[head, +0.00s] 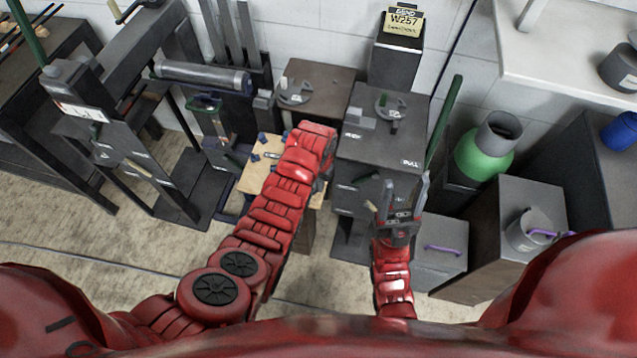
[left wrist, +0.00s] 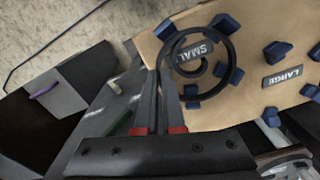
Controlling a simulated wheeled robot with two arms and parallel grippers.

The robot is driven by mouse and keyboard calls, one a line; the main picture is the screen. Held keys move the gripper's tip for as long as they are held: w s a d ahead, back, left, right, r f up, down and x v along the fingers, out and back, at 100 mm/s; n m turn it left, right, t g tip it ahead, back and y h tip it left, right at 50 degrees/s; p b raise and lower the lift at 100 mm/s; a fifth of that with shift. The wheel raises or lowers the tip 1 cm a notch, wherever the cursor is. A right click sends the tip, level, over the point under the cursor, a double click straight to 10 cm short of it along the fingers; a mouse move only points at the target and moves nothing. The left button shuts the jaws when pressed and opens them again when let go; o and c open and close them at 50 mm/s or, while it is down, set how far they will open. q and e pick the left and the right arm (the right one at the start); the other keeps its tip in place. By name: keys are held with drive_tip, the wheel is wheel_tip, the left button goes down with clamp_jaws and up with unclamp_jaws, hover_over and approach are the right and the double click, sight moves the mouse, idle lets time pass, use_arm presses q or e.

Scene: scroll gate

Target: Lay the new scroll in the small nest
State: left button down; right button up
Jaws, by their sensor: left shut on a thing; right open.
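The new scroll (left wrist: 238,78), a dark spiral, is over the small nest on the tan board (left wrist: 152,45) in the left wrist view. Blue blocks (left wrist: 228,23) stand around it, and the SMALL label (left wrist: 192,53) shows through its coil. I cannot tell whether the scroll rests on the board or hovers just above. My left gripper (left wrist: 162,85) is shut on the scroll's outer edge. In the head view my left arm hides most of the board (head: 252,181) and the scroll. My right gripper (head: 403,192) is open and empty, before the dark cabinet.
The LARGE label (left wrist: 283,77) with more blue blocks lies beside the small nest. The dark cabinet marked PULL (head: 384,140) stands right of the board. A grey horizontal roller (head: 203,76) is at the left. A green vessel (head: 483,155) stands at the right.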

use_arm(q)
drive_tip(key=shift+f+b, duration=0.3)
drive_tip(key=shift+f, duration=0.05)
idle(0.6)
drive_tip(key=c, duration=1)
unclamp_jaws()
drive_tip(key=shift+o, duration=0.2)
drive_tip(key=shift+r, duration=0.1)
drive_tip(key=shift+a, duration=0.1)
